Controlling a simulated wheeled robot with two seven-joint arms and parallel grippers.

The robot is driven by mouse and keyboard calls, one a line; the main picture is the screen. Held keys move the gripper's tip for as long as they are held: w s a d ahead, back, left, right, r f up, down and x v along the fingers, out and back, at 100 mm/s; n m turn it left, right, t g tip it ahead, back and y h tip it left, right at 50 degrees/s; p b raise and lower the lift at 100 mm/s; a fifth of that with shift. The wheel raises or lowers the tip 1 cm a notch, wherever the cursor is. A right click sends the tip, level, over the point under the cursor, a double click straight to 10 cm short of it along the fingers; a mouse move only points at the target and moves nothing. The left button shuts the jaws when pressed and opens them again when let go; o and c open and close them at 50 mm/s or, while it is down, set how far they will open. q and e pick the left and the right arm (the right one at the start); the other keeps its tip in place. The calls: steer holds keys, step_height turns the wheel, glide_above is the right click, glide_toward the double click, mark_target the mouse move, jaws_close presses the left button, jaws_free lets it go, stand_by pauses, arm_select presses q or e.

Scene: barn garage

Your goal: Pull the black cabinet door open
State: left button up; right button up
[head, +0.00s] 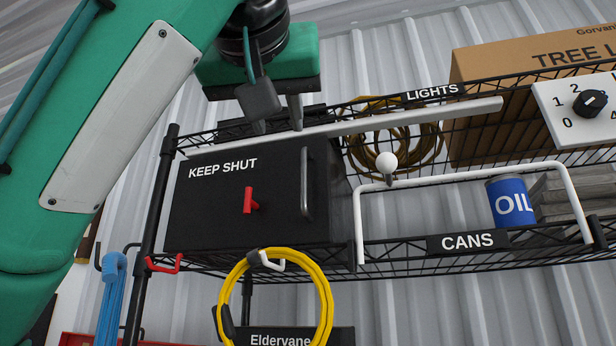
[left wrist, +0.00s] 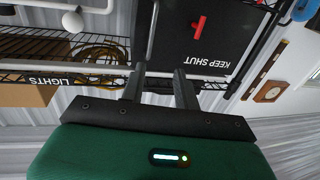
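The black cabinet (head: 215,215) stands on the wire shelf, its door marked KEEP SHUT and flush with the front, apparently closed. A red turn-piece (head: 249,200) sits mid-door, and a grey vertical bar handle (head: 306,184) is near the door's right edge. My left gripper (head: 278,128) is above the cabinet's top edge, fingers pointing down and apart, with nothing between them. In the left wrist view, which is upside down, the fingers (left wrist: 160,72) show a clear gap, with the black door (left wrist: 215,35) and its handle (left wrist: 153,30) beyond them. My right gripper is not in view.
A long grey bar (head: 420,118) runs across the shelf front just above the cabinet. To the right are a white tube frame (head: 470,177), a white ball knob (head: 387,162) and a blue oil can (head: 510,203). A yellow cable coil (head: 328,300) hangs below the door.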

mark_target(304, 168)
arm_select(q)
steer(key=w+d+p, duration=0.1)
steer(key=w, duration=0.2)
steer(key=w+d+p, duration=0.1)
steer(key=w+p, duration=0.1)
steer(key=w, duration=0.2)
steer(key=w+d+p, duration=0.1)
steer(key=w, duration=0.3)
steer(key=shift+r+p, duration=0.15)
steer(key=shift+p, duration=0.15)
steer(key=shift+w+d, duration=0.1)
steer(key=shift+w, duration=0.6)
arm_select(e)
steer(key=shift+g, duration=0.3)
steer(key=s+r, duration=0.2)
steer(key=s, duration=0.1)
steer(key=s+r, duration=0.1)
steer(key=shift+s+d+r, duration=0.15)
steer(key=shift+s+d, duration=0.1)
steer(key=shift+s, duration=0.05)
arm_select(q)
steer(key=shift+c, duration=0.4)
steer(key=shift+s, duration=0.1)
jaws_close()
